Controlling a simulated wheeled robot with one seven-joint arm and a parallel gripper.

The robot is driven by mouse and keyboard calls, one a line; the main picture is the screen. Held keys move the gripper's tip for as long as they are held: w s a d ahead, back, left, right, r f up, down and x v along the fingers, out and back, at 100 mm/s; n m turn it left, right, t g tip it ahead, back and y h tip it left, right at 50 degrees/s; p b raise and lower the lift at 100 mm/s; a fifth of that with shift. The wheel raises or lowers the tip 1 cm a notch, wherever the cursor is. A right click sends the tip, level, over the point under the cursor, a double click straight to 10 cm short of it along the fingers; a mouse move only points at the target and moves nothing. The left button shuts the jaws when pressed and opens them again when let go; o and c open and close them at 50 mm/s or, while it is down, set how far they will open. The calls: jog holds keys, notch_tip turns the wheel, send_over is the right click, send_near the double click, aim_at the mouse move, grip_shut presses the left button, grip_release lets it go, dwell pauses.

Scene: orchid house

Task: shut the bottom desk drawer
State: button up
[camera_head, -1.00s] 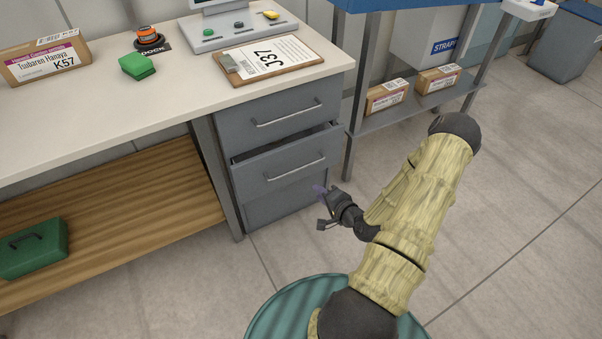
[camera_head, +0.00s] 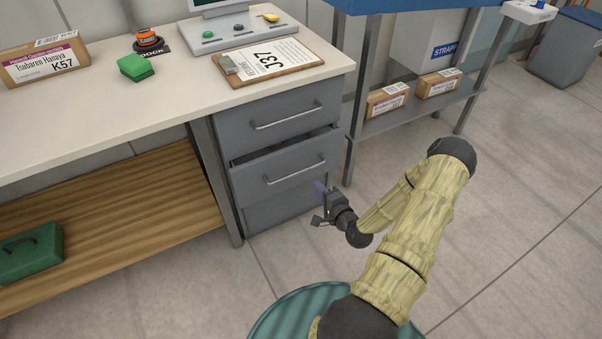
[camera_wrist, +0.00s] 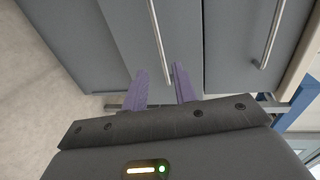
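The grey desk pedestal shows two drawers with bar handles. The lower handled drawer (camera_head: 290,178) stands out a little, with a dark gap above its front. The upper drawer (camera_head: 280,120) looks flush. A plain grey panel (camera_head: 284,208) without a visible handle lies below, set back. My gripper (camera_head: 320,188) is at the right end of the lower drawer, near its lower corner. Contact cannot be told.
The desk top (camera_head: 110,110) holds a clipboard (camera_head: 267,62), a green block (camera_head: 136,67) and a labelled box (camera_head: 45,62). A metal rack (camera_head: 420,108) with cartons stands right of the pedestal, close to my gripper. The floor (camera_head: 500,220) in front is clear.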

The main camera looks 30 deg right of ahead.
aim_at(301, 171)
jog(key=b+x, duration=0.3)
jog(key=x, duration=0.9)
jog(key=shift+w, duration=0.35)
grip_shut()
